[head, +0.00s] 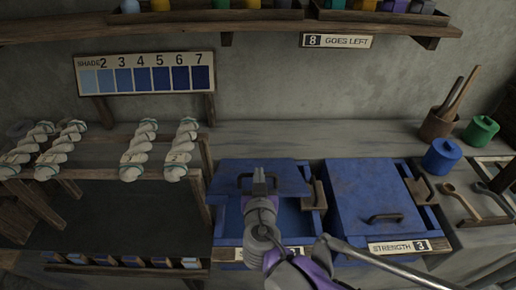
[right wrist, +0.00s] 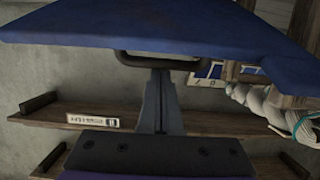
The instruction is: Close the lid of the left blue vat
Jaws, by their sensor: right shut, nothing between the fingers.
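A dark bar handle (right wrist: 190,65) is on the lid. My right gripper (head: 260,182) is shut and empty over the vat, its fingertips close to the handle; I cannot tell whether they touch. My arm hides part of the vat's front and label. My left gripper is out of view.
The right blue vat (head: 367,192) is closed, with a "STRENGTH 3" label (head: 400,246). A rack with pale yarn skeins (head: 138,150) stands left. Blue and green jars (head: 441,157) and wooden spoons (head: 461,201) lie right. A shelf (head: 175,30) runs above.

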